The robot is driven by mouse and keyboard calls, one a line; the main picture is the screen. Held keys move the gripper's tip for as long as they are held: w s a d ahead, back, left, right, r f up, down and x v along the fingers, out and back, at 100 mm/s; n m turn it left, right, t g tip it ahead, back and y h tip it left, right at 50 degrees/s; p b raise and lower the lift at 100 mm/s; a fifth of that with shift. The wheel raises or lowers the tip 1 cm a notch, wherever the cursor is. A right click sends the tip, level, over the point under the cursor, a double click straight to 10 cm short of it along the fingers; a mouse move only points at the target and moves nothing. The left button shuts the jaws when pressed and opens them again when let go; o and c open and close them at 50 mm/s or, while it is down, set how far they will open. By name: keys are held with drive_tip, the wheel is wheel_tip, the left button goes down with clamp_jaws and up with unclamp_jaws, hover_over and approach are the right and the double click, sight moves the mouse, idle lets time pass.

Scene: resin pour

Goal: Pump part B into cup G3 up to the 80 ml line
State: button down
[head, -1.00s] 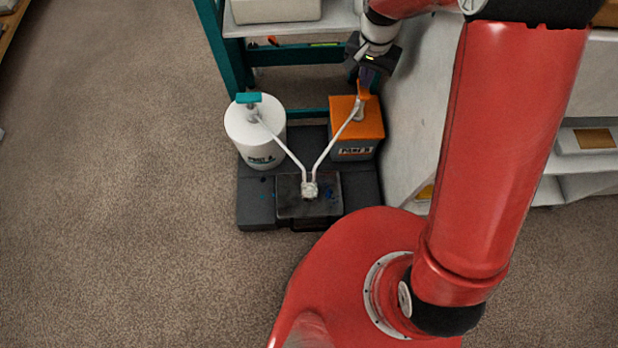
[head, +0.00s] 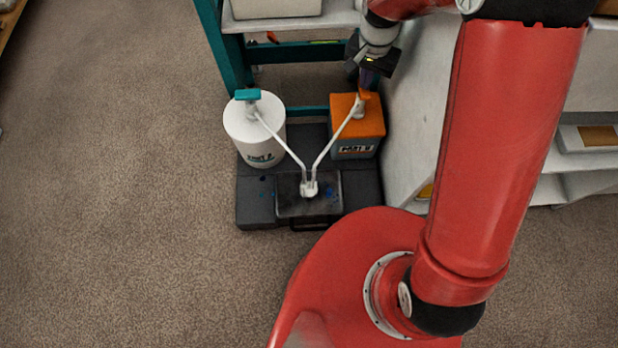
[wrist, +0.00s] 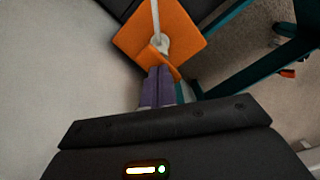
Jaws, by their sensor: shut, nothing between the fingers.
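The part B container (head: 358,135), a grey can with an orange top, stands at the right of the dark base. Its pump has an orange head (head: 365,94) and a white spout tube running down to the front. My gripper (head: 364,82) is shut and empty, its fingertips at the pump head from above. In the wrist view the purple fingers (wrist: 158,72) are together at the orange pump head (wrist: 160,56); whether they touch it I cannot tell. A small whitish cup (head: 309,189) stands under both spout ends; its label and fill level are too small to read.
The white part A container (head: 255,135) with a teal pump head (head: 248,95) stands left on the dark base (head: 257,205). A teal frame (head: 290,54) is behind, and a pale cabinet wall (head: 405,130) is close on the right. The carpet at left is clear.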

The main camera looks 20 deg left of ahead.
drive_tip(key=shift+f, duration=0.25)
drive_tip(key=shift+r+p, duration=0.75)
drive_tip(key=shift+r, duration=0.5)
wheel_tip(320, 180, up, 6)
drive_tip(key=p, duration=0.4)
